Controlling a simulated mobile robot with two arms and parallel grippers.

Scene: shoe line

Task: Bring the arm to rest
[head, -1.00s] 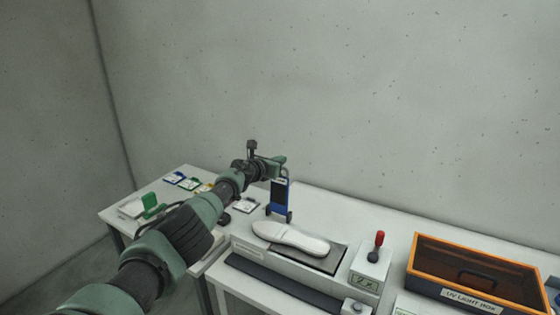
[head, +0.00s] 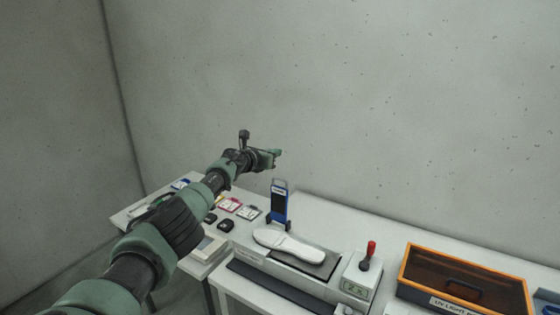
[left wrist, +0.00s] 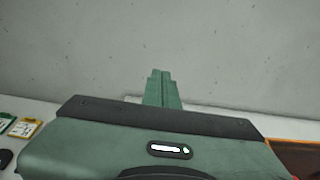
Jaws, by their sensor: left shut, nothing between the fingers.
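My left arm reaches in from the lower left in the head view. Its gripper (head: 279,153) is raised above the table, in front of the bare wall. The fingers are shut with nothing between them. In the left wrist view the closed green fingers (left wrist: 162,88) point ahead toward the grey wall. The gripper is above and apart from the blue upright device (head: 279,202). My right gripper is not in view.
A white shoe sole (head: 288,245) lies on a press-like fixture. Right of it are a box with a red-knobbed lever (head: 369,254) and an orange-rimmed UV light box (head: 404,268). Small cards (head: 229,204) and black pieces (head: 226,226) lie at left. The air around the gripper is clear.

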